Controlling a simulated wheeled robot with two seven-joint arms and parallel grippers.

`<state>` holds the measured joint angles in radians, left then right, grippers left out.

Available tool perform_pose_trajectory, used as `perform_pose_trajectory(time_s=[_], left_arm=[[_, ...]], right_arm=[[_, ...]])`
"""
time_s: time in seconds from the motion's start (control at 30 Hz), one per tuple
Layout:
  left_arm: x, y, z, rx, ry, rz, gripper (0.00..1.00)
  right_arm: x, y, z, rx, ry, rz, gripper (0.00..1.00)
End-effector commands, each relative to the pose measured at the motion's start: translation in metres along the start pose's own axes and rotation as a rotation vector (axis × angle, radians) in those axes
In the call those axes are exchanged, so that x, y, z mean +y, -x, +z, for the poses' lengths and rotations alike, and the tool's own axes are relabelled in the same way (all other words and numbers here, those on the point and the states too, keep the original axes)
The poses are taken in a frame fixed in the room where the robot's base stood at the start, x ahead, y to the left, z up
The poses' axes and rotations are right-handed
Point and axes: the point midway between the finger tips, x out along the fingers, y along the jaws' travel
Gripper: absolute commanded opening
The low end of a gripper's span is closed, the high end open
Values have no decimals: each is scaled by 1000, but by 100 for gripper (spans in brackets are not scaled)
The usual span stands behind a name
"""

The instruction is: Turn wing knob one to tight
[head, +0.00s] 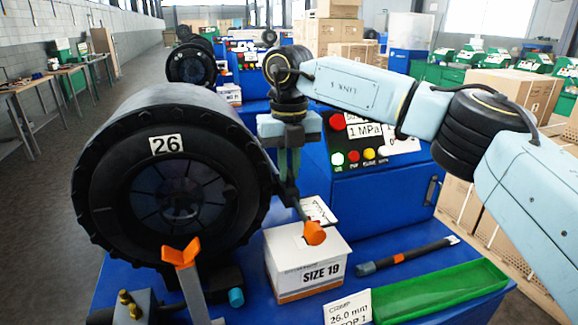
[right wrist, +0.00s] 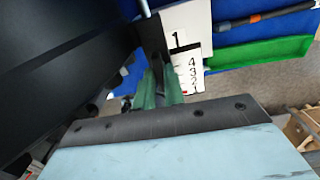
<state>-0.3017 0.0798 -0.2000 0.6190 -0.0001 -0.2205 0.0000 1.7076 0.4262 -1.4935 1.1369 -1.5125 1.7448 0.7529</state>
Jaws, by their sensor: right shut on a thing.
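An orange wing-shaped knob (head: 181,253) stands on a grey post in front of the big black crimper head (head: 165,190) marked 26. A second orange knob (head: 314,233) sits at the lower end of a thin dark bar, just above the SIZE 19 box. My right gripper (head: 289,178) points down beside the crimper head's right side, apart from the wing-shaped knob. Its green fingers (right wrist: 158,90) are shut on a dark piece (right wrist: 153,38), which seems to be the bar with the orange end. The exact contact is partly hidden. My left gripper is not in view.
A white SIZE 19 box (head: 310,274) stands on the blue bench. A green tray (head: 440,292), a dark rod with an orange band (head: 405,256) and a crimp card (head: 348,308) lie right of it. The blue control box (head: 385,195) stands behind.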

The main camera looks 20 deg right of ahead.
Motion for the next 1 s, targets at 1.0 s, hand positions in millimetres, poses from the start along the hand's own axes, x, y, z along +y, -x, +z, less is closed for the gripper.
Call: perform_pose_trajectory(time_s=[1.0], left_arm=[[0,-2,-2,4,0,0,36]], right_arm=[[0,2,1,-3,-890,2,0]])
